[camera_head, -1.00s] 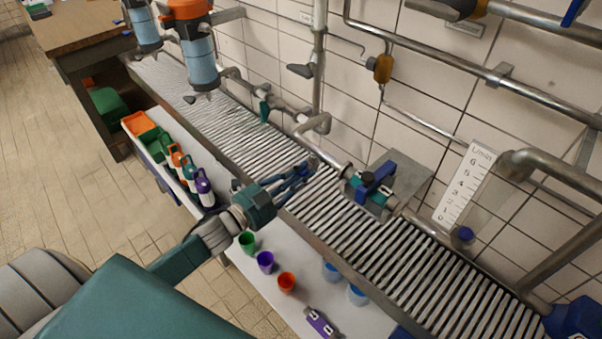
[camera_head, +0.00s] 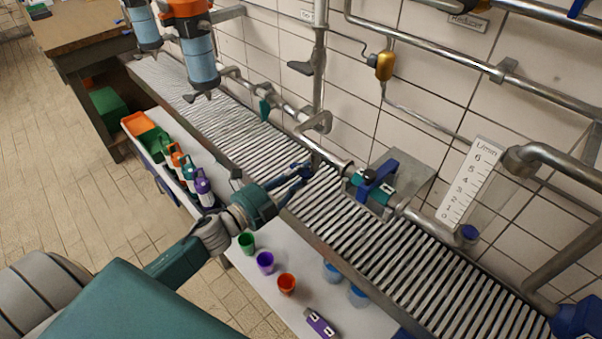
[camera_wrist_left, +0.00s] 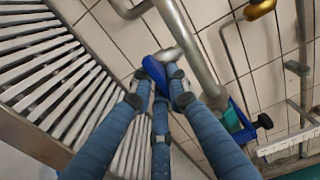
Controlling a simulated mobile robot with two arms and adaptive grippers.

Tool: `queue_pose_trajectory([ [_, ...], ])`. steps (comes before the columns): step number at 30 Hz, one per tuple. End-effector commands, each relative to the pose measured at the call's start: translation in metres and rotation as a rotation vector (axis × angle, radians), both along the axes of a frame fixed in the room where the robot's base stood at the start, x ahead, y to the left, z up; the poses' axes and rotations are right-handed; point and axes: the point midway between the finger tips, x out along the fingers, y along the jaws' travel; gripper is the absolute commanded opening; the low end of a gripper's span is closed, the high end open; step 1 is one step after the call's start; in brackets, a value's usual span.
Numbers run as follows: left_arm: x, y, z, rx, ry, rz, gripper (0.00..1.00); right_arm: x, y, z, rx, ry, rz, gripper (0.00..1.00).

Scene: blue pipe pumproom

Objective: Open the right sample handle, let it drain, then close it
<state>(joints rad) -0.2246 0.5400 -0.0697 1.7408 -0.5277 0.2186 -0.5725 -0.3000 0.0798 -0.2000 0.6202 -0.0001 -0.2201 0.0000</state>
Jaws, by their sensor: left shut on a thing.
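My left gripper (camera_head: 307,168) reaches over the grating to the wall pipe, its blue fingers closed together. In the left wrist view the fingers (camera_wrist_left: 160,88) close around a dark blue handle piece (camera_wrist_left: 154,70) at a metal pipe fitting (camera_wrist_left: 172,53); I take this as the right sample handle. The fingers hide much of it, and in the head view it cannot be told apart from them. Its exact angle is unclear. No flowing liquid can be made out. A green handle (camera_head: 265,109) sits further left on the same pipe. My right gripper is not in view.
A valve with a blue lever (camera_head: 377,176) is right of the gripper. The slatted grating (camera_head: 400,240) runs along the wall. A flow scale (camera_head: 470,182) is on the right.

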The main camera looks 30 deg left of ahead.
Motion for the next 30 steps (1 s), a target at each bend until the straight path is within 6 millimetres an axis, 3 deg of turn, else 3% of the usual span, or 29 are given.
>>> queue_pose_trajectory([
  [11, 0.0, 0.0, -0.002, 0.01, 0.0, -0.001, 0.0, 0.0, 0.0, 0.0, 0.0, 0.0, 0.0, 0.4],
  [12, 0.0, 0.0, -0.002, 0.009, 0.0, -0.001, 0.21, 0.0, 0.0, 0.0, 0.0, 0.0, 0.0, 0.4],
  [14, 0.0, 0.0, -0.002, 0.009, 0.0, -0.001, 0.33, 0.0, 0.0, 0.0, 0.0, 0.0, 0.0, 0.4],
  [15, 0.0, 0.0, -0.001, 0.009, 0.0, -0.001, 0.34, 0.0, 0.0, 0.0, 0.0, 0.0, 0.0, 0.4],
  [24, -0.002, 0.001, -0.001, 0.006, 0.0, 0.0, 0.34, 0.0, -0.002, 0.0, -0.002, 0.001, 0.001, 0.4],
  [30, -0.029, 0.009, -0.002, 0.005, 0.003, 0.0, 0.34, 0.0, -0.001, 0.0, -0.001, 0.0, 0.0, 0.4],
])
